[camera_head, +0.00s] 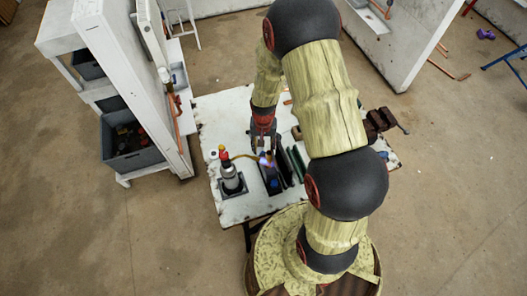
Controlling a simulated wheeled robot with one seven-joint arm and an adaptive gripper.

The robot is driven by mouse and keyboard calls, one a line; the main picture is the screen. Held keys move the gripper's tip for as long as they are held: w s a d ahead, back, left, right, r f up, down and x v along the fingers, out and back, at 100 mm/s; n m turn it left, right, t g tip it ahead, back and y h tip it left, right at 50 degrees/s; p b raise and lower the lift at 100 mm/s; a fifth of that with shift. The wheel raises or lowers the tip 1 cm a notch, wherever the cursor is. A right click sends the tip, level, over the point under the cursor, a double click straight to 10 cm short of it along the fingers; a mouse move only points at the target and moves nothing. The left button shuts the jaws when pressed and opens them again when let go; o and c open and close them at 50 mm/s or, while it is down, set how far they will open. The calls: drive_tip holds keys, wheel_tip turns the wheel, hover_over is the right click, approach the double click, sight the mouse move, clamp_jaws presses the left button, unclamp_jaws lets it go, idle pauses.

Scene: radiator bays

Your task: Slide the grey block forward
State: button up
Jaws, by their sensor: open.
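My gripper (263,143) points down over the white worktable (220,115), left of my arm's large links. Its fingers look small and dark at this distance; the jaws are open. Just below it in the picture are dark upright pieces (284,168), close to the fingers. I cannot tell whether the fingers touch them. I cannot pick out the grey block for certain; it may be among these dark pieces or behind my arm, which hides the middle of the table.
A torch (231,178) with a curved brass tube and a small flame (265,162) stands left of the dark pieces. A brown vise (380,122) sits at the table's right. A white panel (130,80) and grey bin (131,155) stand left. The left table top is mostly clear.

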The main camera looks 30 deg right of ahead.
wheel_tip(320, 180, up, 6)
drive_tip(key=shift+r, duration=0.25)
drive_tip(key=shift+r, duration=0.1)
idle(0.4)
drive_tip(key=s+a+r+n+t+b, duration=0.1)
drive_tip(key=s+a+r+n+b, duration=0.2)
drive_tip(key=r, duration=0.4)
drive_tip(key=a+r+t+b, duration=0.2)
drive_tip(key=r+b, duration=0.2)
drive_tip(key=r, duration=0.4)
drive_tip(key=s+a+r+n+t+b, duration=0.1)
drive_tip(key=s+a+r+n+b, duration=0.1)
drive_tip(key=s, duration=0.4)
drive_tip(key=s+a+r+n+t+b, duration=0.1)
drive_tip(key=s+a+r+b, duration=0.1)
drive_tip(key=s, duration=0.5)
drive_tip(key=shift+a+r+n+t+b, duration=0.35)
drive_tip(key=shift+r+b, duration=0.4)
drive_tip(key=shift+b, duration=0.45)
